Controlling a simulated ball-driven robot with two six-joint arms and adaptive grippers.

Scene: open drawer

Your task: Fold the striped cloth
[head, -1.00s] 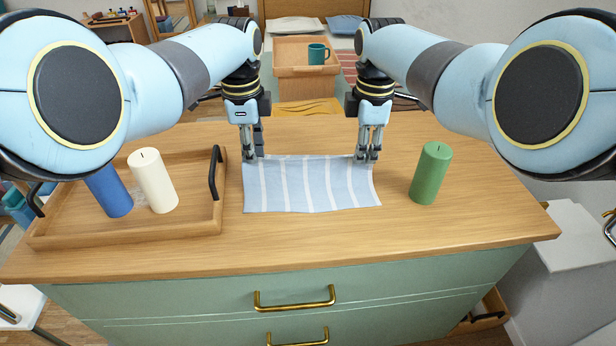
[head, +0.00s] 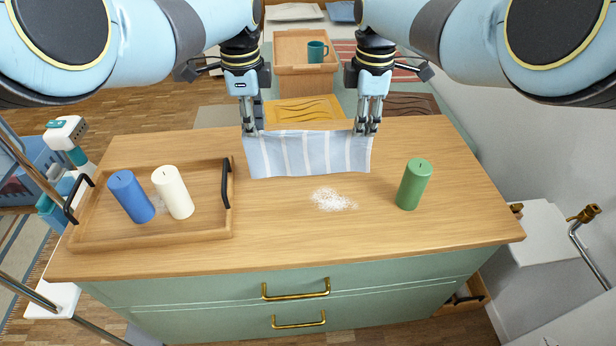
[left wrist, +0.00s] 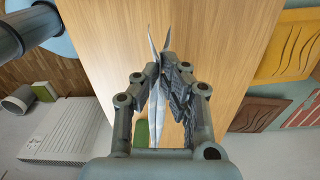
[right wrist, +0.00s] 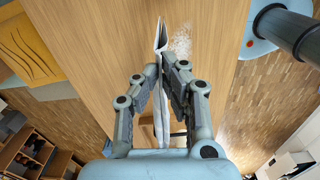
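The striped cloth (head: 308,154) is light blue with white stripes. In the head view it hangs from both grippers by its two far corners, over the back half of the dresser top. Whether its lower edge touches the wood is unclear. My left gripper (head: 252,132) is shut on the left corner; the left wrist view shows the cloth (left wrist: 157,100) pinched edge-on between the fingers. My right gripper (head: 367,132) is shut on the right corner; the right wrist view shows the cloth (right wrist: 160,45) between its fingers.
A white powdery patch (head: 332,200) lies on the dresser top (head: 290,225) in front of the cloth. A green candle (head: 414,184) stands to the right. A wooden tray (head: 150,241) at left holds a blue candle (head: 131,196) and a white candle (head: 173,191).

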